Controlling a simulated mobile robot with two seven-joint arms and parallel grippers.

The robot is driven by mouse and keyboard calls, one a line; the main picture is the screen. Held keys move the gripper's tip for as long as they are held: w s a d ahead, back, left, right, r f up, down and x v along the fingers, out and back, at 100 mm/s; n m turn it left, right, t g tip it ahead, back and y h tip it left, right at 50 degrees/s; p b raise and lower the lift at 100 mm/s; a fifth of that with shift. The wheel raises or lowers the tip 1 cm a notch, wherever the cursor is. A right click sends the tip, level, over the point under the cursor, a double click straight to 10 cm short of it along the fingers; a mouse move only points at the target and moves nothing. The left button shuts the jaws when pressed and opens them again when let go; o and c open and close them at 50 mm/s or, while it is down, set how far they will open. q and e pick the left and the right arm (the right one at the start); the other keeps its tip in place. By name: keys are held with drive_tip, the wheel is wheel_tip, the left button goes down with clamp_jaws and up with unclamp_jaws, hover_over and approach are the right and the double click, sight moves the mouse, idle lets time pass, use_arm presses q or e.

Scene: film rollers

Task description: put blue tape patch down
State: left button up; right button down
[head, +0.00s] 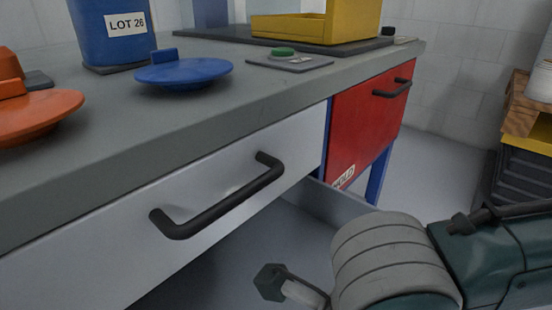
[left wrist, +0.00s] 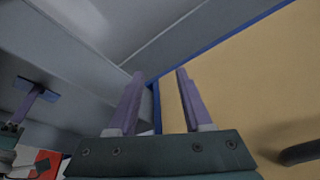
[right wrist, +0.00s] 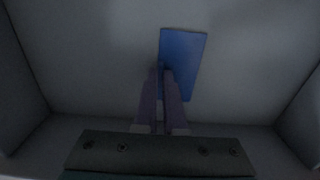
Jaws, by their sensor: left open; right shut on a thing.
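The blue tape patch (right wrist: 182,62) is a flat blue rectangle in the right wrist view, at the tips of my right gripper (right wrist: 162,72). My right gripper is shut on it, inside a grey open-topped drawer (right wrist: 90,50). I cannot tell whether the patch touches the drawer floor. In the left wrist view the patch (left wrist: 38,88) also shows at the far left, at the tips of my right gripper's purple fingers. My left gripper (left wrist: 157,75) is open and empty, near a blue-edged tan panel. The patch is not visible in the head view.
The head view shows a grey worktop (head: 130,120) with a blue lid (head: 185,72), an orange lid (head: 30,112) and a yellow bin (head: 300,28). Below are a white drawer front with a black handle (head: 220,205) and a red front (head: 365,115). A tan panel (left wrist: 250,80) stands beside my left gripper.

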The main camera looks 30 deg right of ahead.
drive_tip(key=c, duration=1)
unclamp_jaws()
wheel_tip(320, 180, up, 11)
drive_tip(key=p, duration=0.6)
drive_tip(key=a+r+m+t+y, duration=0.2)
drive_tip(key=a+r+m+y, duration=0.2)
drive_tip(key=a+m, duration=0.7)
drive_tip(key=s+d+m+h, duration=0.2)
drive_tip(key=d+m, duration=0.6)
drive_tip(key=m, duration=0.6)
drive_tip(key=s+d+m+t+h, duration=0.1)
drive_tip(key=d+m, duration=0.7)
drive_tip(key=m, duration=0.5)
drive_tip(key=shift+s+f+m+t+h, duration=0.25)
drive_tip(key=shift+s+m+t+h, duration=0.05)
drive_tip(key=shift+s+m+h, duration=0.1)
